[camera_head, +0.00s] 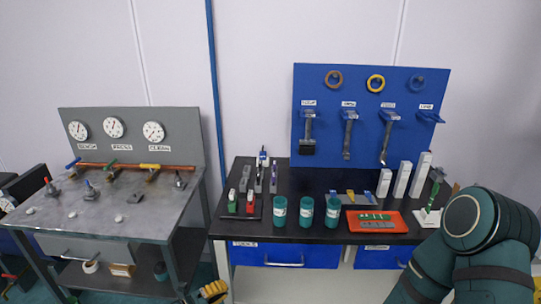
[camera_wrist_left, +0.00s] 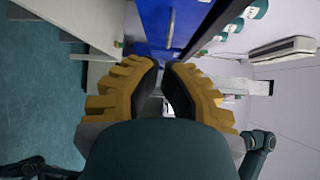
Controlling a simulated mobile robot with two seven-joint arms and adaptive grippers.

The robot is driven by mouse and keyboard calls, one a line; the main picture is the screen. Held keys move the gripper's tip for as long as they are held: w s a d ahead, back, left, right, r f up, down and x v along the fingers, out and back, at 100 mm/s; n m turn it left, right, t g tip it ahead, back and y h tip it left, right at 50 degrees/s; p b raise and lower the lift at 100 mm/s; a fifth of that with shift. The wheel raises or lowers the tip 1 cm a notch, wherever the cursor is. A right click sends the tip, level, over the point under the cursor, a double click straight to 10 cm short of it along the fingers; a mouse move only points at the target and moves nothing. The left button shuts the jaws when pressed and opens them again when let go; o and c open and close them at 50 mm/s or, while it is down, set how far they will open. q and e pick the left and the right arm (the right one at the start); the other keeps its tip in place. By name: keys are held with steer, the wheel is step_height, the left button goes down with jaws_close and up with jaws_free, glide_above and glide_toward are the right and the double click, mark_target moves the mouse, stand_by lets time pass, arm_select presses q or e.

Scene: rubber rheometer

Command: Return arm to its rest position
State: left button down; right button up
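My left gripper (camera_head: 213,291) shows only as a yellow ridged finger at the bottom edge of the head view, in front of the benches and below the black bench top. In the left wrist view, both yellow fingers of this gripper (camera_wrist_left: 165,68) with black pads stand apart with a gap between them. Nothing is held there. My right arm (camera_head: 470,240) is bent at the lower right, in front of the right end of the black bench. Its gripper is not visible.
The black bench (camera_head: 335,178) holds teal jars (camera_head: 306,212), an orange tray (camera_head: 376,228), white blocks (camera_head: 403,179) and a small rack (camera_head: 246,207). A blue tool board (camera_head: 352,85) stands behind. The grey gauge bench (camera_head: 110,222) is at left, with a gap between the benches.

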arm_select(q)
steer(key=s+d+f+m+g+y, duration=0.3)
steer(key=s+d+m+g, duration=0.85)
steer(key=s+m, duration=0.6)
steer(key=s+a+r+m+t+y, duration=0.1)
steer(key=s+r+m+y, duration=0.1)
steer(key=m, duration=0.9)
steer(key=s+a+r+m+y, duration=0.2)
steer(key=s+m+y, duration=0.2)
steer(key=m, duration=0.8)
steer(key=shift+s+a+r+t, duration=0.2)
steer(key=shift+s+r+t, duration=0.2)
steer(key=shift+s, duration=0.15)
steer(key=shift+m, duration=0.25)
